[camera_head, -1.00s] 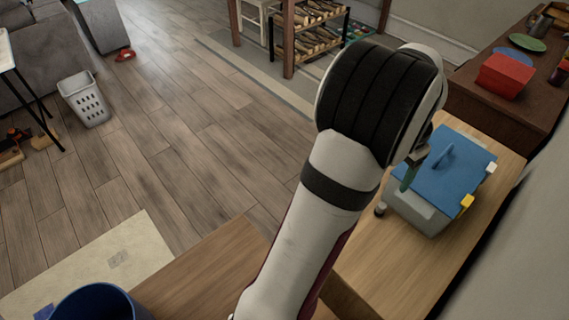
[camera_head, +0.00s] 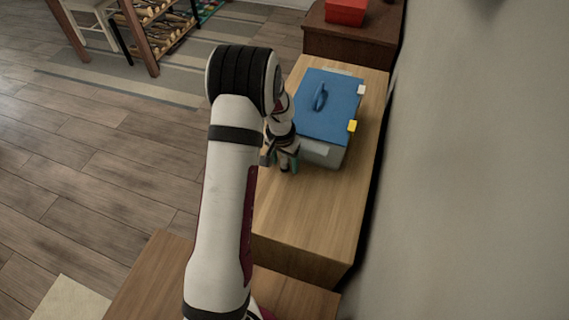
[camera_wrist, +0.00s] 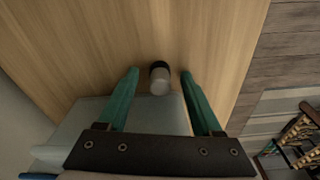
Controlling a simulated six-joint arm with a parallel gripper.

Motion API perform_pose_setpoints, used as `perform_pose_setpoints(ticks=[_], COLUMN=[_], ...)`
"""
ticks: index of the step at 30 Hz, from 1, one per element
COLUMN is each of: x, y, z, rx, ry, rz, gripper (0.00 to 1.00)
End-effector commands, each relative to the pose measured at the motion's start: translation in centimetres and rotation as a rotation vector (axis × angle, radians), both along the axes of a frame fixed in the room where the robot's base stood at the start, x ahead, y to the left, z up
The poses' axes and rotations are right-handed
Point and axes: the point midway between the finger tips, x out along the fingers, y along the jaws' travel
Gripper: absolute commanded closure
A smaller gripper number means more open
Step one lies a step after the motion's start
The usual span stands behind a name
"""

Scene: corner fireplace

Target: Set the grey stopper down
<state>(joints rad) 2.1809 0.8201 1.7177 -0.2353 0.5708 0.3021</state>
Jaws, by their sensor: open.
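The grey stopper (camera_wrist: 159,86), a small cylinder with a black end, shows between my fingers in the wrist view. A gap separates it from each green finger. It appears to be at the wooden top (camera_wrist: 90,45), though its contact with the wood is hard to judge. My gripper (camera_wrist: 160,72) is open around it. In the head view my gripper (camera_head: 282,164) is low over the wooden top, by the near left corner of the blue-lidded box; I cannot make out the stopper there.
The grey box with a blue lid (camera_head: 335,108) stands close beside my gripper, with a yellow clip (camera_head: 352,126) on its right. The near part of the wooden top (camera_head: 312,215) is clear. A wall (camera_head: 475,170) rises at the right. A red box (camera_head: 345,11) stands behind.

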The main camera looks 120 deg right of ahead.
Motion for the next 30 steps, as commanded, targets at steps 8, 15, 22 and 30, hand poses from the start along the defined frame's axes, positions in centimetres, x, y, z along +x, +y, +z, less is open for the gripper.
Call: perform_pose_setpoints(ticks=[8, 15, 22, 30], x=[0.0, 0.0, 0.0, 1.2], y=[0.0, 0.0, 0.0, -1.2], z=[0.1, 0.1, 0.1, 0.7], rx=[0.000, 0.000, -0.001, 0.001], ry=[0.000, 0.000, 0.001, 0.002], rz=[0.000, 0.000, 0.000, 0.005], gripper=[0.62, 1.00, 1.00, 1.00])
